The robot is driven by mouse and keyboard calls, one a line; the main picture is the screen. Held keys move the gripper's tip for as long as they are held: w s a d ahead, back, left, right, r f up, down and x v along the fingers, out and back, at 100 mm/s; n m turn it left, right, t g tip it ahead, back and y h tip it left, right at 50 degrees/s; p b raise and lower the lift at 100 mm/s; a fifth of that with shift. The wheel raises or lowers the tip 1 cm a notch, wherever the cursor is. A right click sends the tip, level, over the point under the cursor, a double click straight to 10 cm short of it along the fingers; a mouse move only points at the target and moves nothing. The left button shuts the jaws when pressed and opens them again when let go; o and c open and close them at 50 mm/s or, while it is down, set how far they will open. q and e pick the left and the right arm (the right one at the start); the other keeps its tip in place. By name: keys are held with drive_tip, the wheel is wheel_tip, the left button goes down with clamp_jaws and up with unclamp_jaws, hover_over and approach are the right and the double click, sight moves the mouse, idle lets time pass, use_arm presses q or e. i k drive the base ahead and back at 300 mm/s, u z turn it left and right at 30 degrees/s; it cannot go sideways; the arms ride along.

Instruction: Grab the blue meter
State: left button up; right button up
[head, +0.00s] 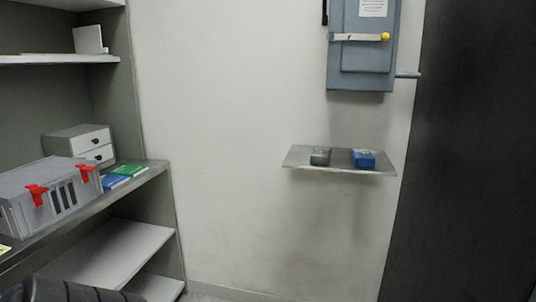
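The blue meter (363,159) is a small blue box with a dark patch on top. It lies on a small wall shelf (342,164) right of the middle in the head view. A dark grey device (320,156) of similar size lies to its left on the same shelf, with a gap between them. Neither of my grippers shows in the head view. Nothing covers the blue meter.
A grey electrical box (362,45) hangs above the wall shelf. A dark panel (470,150) stands on the right. A left shelving unit holds a grey case (45,190) with red latches. A dark ribbed shape (70,292) at the bottom left is unclear.

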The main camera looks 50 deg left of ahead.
sight(363, 159)
drive_tip(key=u, duration=1.1)
drive_tip(key=k, duration=0.4)
drive_tip(key=u, duration=1.45)
drive_tip(key=i, duration=1.25)
drive_tip(key=z, duration=0.15)
